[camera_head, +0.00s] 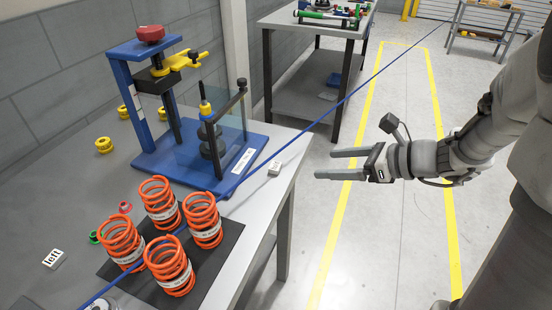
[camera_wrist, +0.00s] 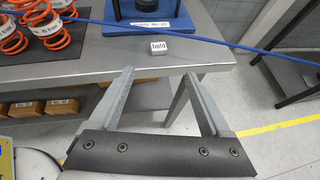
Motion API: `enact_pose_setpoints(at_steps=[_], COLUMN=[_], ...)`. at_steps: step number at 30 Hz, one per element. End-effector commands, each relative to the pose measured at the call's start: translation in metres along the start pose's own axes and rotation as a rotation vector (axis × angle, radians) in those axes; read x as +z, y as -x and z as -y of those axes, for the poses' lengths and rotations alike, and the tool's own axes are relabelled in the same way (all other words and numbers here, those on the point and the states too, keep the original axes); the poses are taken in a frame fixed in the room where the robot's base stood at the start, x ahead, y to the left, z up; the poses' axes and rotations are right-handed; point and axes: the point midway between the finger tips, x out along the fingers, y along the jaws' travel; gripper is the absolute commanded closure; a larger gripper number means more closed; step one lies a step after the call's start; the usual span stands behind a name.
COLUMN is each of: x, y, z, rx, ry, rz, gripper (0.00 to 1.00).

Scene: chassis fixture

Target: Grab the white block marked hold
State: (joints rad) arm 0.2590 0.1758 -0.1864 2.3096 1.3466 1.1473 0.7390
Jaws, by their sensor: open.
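The white block marked hold (camera_head: 275,168) lies on the grey table near its right edge, beside the blue base of the press. In the wrist view the block (camera_wrist: 157,49) sits close to the table's front edge with its lettered face showing, beyond my fingertips and between their lines. My gripper (camera_head: 324,165) is open and empty. In the head view it is out over the floor, right of the table and apart from the block. In the wrist view my gripper (camera_wrist: 159,73) has its two fingers spread wide, pointing toward the table edge.
A blue press fixture (camera_head: 195,150) with a clear shield stands behind the block. Several orange springs (camera_head: 168,265) stand on a dark mat. A long blue line (camera_head: 340,103) crosses the view, passing near the block. Another white block (camera_head: 52,259) lies far left. Open floor surrounds my gripper.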

Motion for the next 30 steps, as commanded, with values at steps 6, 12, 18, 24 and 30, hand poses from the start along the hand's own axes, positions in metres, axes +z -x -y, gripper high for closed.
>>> enact_pose_setpoints(at_steps=[6, 12, 18, 24, 30], x=[-0.003, -0.002, 0.0, -0.001, 0.0], y=[-0.052, -0.086, -0.097, -0.118, -0.145], z=[-0.002, -0.002, -0.001, -0.004, -0.004], rx=[0.007, 0.005, 0.002, 0.006, 0.004], ry=[0.003, 0.004, 0.005, 0.005, 0.005], rz=[-0.002, -0.002, -0.002, -0.003, -0.002], gripper=[0.18, 0.18, 0.18, 0.18, 0.18])
